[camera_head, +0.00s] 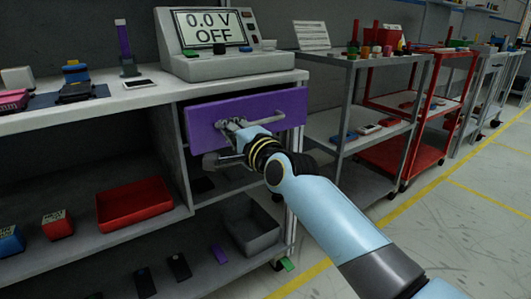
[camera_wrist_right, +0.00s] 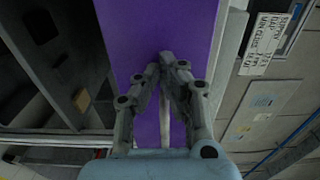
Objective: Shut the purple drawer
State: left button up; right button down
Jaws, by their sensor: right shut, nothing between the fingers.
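The purple drawer (camera_head: 285,103) is under the worktop, below the display unit. Its front appears to stand out from the bench frame, but how far is hard to tell. My right gripper (camera_head: 222,125) is at the left-middle part of the drawer front, with its fingers shut and empty. In the right wrist view, the fingertips (camera_wrist_right: 167,62) are together against or very close to the purple drawer face (camera_wrist_right: 150,22); contact is not certain. My gripper and arm hide part of the drawer's lower edge. My left gripper is not in view.
The worktop (camera_head: 130,98) carries a display unit (camera_head: 215,45) reading "0.0 V OFF". Below are a red tray (camera_head: 133,203) and a grey bin (camera_head: 254,230). A grey cart (camera_head: 352,62) stands right of the bench. Floor on the right is clear.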

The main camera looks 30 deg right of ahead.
jog(key=w, duration=0.4)
jog(key=shift+w+a, duration=0.15)
jog(key=shift+w, duration=0.05)
jog(key=shift+w+b, duration=0.3)
jog(key=shift+w, duration=0.3)
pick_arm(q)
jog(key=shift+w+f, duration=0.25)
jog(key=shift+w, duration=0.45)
pick_arm(e)
jog(key=shift+r, duration=0.15)
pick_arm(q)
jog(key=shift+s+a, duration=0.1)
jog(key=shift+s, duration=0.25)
pick_arm(e)
jog(key=shift+w, duration=0.15)
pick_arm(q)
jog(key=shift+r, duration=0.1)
pick_arm(e)
jog(key=shift+a, duration=0.1)
